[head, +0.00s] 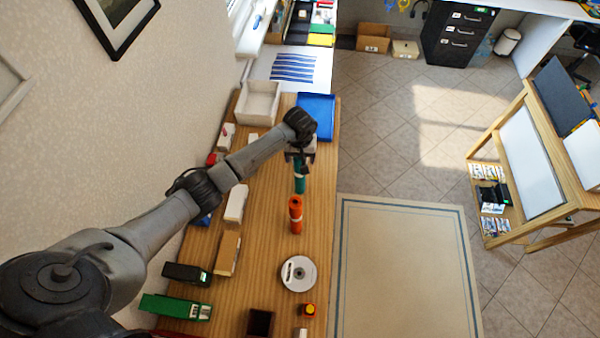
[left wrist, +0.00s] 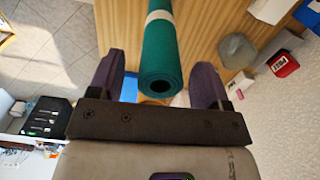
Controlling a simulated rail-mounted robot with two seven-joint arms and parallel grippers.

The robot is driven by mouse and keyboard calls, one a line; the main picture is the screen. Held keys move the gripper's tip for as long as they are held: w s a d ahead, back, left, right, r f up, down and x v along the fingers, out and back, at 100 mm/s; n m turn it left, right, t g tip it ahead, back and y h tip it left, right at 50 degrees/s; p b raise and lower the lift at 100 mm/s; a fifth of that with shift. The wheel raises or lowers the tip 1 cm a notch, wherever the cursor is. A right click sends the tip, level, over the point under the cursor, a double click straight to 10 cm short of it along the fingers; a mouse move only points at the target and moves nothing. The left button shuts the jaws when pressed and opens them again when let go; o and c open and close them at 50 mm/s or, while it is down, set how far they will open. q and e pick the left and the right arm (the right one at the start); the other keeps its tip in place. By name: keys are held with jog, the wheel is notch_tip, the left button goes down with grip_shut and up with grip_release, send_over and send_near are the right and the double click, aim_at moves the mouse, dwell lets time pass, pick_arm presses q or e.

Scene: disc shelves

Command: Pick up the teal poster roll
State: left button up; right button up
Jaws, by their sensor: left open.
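The teal poster roll (head: 300,179) stands on the wooden table in the head view, partly hidden by my left gripper (head: 299,155) above it. In the left wrist view the teal poster roll (left wrist: 160,50) shows its hollow end and a pale band. My left gripper (left wrist: 166,82) is open there, with one dark finger on each side of the roll's near end. I cannot tell whether either finger touches it. My right gripper is not in view.
An orange roll (head: 295,215) stands just nearer than the teal one. A disc spindle (head: 298,273), a blue tray (head: 316,112), a white bin (head: 259,102) and several boxes share the table (head: 262,255). A wall runs along the left.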

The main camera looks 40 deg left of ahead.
pick_arm(q)
jog(key=shift+f, duration=0.85)
jog(key=shift+c, duration=0.5)
jog(key=c, duration=1.1)
jog(key=shift+r, duration=0.1)
